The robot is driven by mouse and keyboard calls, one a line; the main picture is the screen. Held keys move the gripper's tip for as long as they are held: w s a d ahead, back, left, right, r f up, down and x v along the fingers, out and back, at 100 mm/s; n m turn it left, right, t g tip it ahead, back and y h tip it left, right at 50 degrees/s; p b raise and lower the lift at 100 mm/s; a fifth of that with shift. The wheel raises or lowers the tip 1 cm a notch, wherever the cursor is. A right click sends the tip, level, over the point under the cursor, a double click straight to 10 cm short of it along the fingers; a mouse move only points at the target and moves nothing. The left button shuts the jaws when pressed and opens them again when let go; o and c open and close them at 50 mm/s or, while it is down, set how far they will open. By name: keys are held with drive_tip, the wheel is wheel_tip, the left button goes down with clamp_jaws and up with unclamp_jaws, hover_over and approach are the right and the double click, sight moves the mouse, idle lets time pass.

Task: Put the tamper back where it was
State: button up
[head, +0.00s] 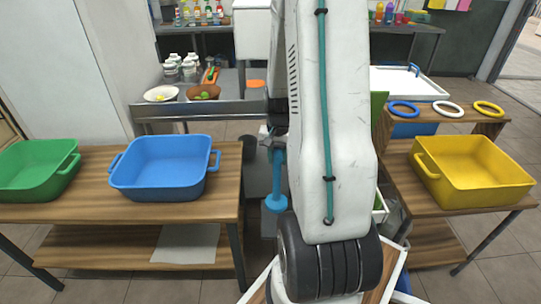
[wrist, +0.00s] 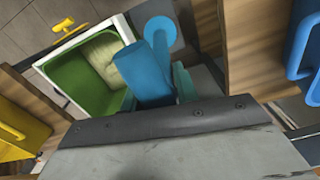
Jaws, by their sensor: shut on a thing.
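The blue tamper (head: 277,178) hangs below my gripper (head: 271,146) in the head view, with its round foot at the bottom, left of my arm. In the wrist view the tamper (wrist: 148,75) fills the middle, and its round disc shows beyond the thick handle. My gripper (wrist: 158,88) is shut on the tamper; its teal fingers show beside the handle. The tamper is held in the gap between the two wooden tables. My arm hides much of the middle of the head view.
A blue bin (head: 165,170) and a green bin (head: 38,168) stand on the left table (head: 90,195). A yellow bin (head: 475,175) stands on the right table, with several rings on a shelf behind. A green-lined, white-rimmed box (wrist: 62,75) lies below, beside the tamper.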

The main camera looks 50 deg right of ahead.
sight(276, 175)
drive_tip(key=shift+w+f, duration=0.1)
drive_tip(key=shift+f, duration=4.3)
drive_tip(key=o, duration=1.2)
drive_tip(key=shift+r, duration=0.1)
